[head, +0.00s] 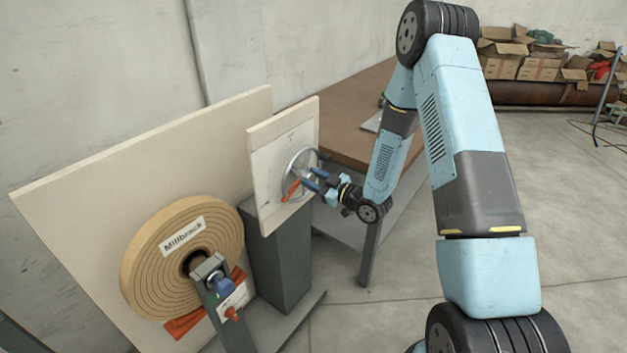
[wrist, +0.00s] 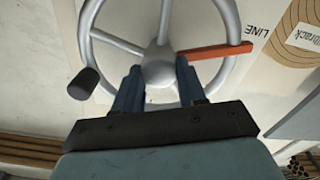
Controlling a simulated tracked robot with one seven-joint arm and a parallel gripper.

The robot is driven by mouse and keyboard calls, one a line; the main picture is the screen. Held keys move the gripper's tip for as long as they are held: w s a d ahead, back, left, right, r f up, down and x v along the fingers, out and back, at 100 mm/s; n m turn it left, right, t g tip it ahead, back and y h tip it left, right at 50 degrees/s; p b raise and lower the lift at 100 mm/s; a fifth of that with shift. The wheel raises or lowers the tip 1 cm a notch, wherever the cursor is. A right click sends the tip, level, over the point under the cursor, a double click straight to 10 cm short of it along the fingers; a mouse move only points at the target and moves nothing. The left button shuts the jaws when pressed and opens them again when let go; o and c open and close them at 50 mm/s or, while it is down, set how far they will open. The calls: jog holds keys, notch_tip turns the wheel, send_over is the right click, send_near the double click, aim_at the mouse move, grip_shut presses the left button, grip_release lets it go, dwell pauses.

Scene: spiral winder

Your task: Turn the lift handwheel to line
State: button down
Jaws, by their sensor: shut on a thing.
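The lift handwheel (head: 296,160) is a grey spoked wheel on a pale upright panel (head: 265,170). In the wrist view the handwheel (wrist: 229,20) shows its spokes, hub and a dark crank knob (wrist: 83,84) at left. An orange pointer (wrist: 215,51) runs from near the hub across the rim to the right. Its tip lies close to the upside-down LINE label (wrist: 265,32); exact alignment is unclear. My gripper (head: 312,181) is at the wheel's face. In the wrist view its blue fingers (wrist: 160,78) straddle the hub area, shut on the handwheel; the exact contact is partly hidden.
A large wound roll labelled Millbrack (head: 150,265) stands at lower left before a big pale board (head: 70,205). A grey pedestal (head: 280,262) is under the panel. A brown-topped table (head: 350,108) stands behind my arm. Open floor (head: 580,220) lies at right.

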jog(key=c, duration=0.6)
grip_release()
jog(key=shift+c, duration=0.2)
jog(key=v, duration=1.3)
jog(key=shift+s+d, duration=0.2)
jog(key=shift+d, duration=0.15)
